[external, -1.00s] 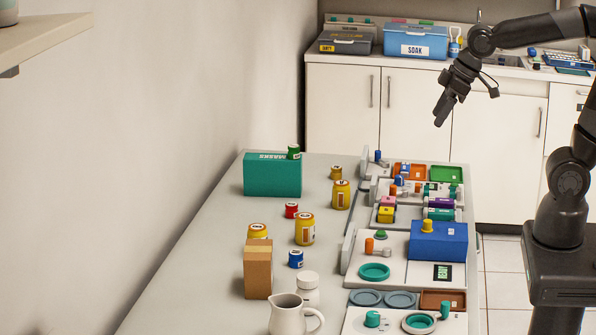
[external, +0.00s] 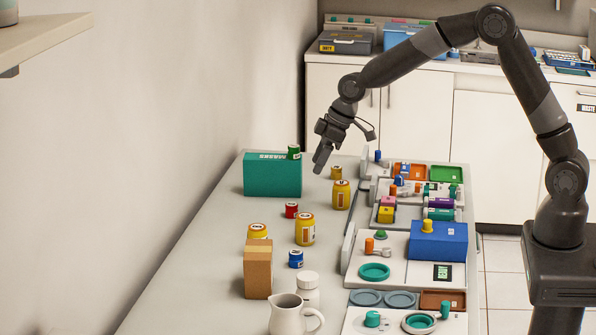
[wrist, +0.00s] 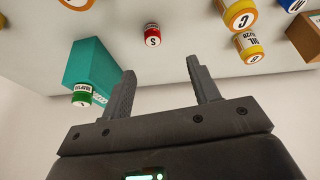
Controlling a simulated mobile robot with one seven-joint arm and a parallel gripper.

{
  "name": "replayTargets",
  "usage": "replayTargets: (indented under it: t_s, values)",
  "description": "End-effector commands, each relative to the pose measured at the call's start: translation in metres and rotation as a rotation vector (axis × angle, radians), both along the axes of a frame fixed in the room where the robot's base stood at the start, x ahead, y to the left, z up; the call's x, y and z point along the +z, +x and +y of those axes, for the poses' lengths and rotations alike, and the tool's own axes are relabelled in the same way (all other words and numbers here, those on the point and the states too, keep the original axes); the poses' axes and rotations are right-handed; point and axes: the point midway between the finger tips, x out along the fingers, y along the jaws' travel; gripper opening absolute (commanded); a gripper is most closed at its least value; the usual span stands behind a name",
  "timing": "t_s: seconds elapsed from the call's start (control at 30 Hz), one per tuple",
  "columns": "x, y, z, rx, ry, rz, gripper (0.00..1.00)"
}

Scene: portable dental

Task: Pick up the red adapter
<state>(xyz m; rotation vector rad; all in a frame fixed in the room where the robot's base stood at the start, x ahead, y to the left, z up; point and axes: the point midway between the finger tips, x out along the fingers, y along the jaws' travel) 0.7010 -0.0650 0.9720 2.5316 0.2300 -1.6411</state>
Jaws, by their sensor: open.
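The red adapter (external: 291,210) is a small red cylinder with a white label, standing on the grey table just in front of the teal box. In the wrist view the red adapter (wrist: 152,34) shows beyond the fingertips, roughly between them and apart from them. My gripper (external: 319,168) hangs above the far part of the table, right of the teal box and higher than the red adapter. In the wrist view my gripper (wrist: 165,78) has its two fingers spread with nothing between them.
Yellow jars (external: 305,229), a blue adapter (external: 296,259), a brown box (external: 257,270) and a white pitcher (external: 287,316) stand nearer. Open trays line the right edge. Bare table (external: 230,220) lies left of the red adapter.

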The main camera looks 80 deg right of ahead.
Motion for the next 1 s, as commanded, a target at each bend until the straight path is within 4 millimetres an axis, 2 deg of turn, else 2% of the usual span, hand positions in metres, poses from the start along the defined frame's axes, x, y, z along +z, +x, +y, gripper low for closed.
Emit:
replayTargets:
  t_s: [0.03, 0.1, 0.37, 0.6, 0.87, 1.0]
  values:
    - [-0.014, 0.009, -0.004, 0.001, 0.006, 0.004, 0.56]
    - [-0.026, 0.017, -0.008, 0.003, 0.01, 0.004, 0.56]
    - [-0.051, 0.032, -0.012, 0.007, 0.015, 0.003, 0.56]
    - [-0.082, 0.046, -0.009, 0.007, 0.015, 0.003, 0.56]
    - [-0.098, 0.054, -0.007, 0.007, 0.015, 0.002, 0.56]
    - [-0.116, 0.063, -0.006, 0.007, 0.015, 0.004, 0.56]
